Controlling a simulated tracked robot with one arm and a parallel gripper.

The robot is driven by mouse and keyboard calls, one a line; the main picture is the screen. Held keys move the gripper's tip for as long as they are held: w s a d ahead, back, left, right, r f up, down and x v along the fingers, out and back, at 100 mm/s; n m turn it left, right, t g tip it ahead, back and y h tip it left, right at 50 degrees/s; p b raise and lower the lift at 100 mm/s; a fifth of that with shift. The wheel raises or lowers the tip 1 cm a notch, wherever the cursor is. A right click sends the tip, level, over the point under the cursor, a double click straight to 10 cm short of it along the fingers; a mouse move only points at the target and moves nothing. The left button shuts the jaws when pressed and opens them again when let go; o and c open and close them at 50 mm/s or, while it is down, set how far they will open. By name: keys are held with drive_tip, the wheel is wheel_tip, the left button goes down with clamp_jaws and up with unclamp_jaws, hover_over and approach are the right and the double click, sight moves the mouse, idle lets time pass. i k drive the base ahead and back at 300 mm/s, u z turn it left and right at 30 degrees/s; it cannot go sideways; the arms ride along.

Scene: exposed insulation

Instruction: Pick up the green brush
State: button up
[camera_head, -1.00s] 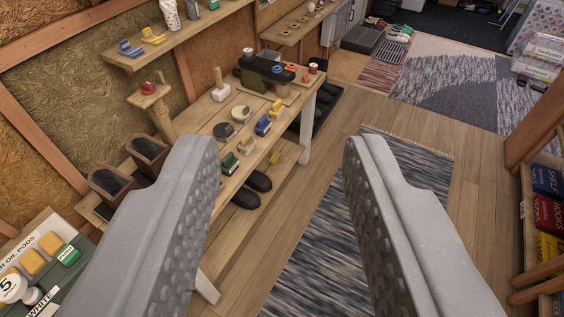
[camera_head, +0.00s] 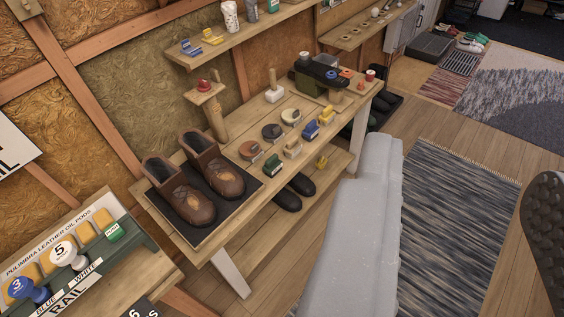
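A small green brush (camera_head: 272,164) lies near the front edge of the wooden workbench (camera_head: 237,143). A tan brush (camera_head: 292,149), a blue brush (camera_head: 311,129) and a yellow brush (camera_head: 326,115) lie in a row behind it, toward the back right. My gripper (camera_head: 465,205) is open and empty. Its left finger shows large at lower centre right, and its right finger is cut off by the right edge. The green brush is to the left of both fingers in the picture, apart from them.
Brown boots (camera_head: 215,172) stand on a dark mat at the bench's near end. Round tins (camera_head: 271,131) lie behind the brushes. A pod rack (camera_head: 70,250) is at lower left. A striped rug (camera_head: 455,205) covers the clear floor at right.

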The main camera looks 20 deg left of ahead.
sight(273, 164)
drive_tip(key=z, duration=0.05)
drive_tip(key=i, duration=1.6)
drive_tip(key=u, duration=1.15)
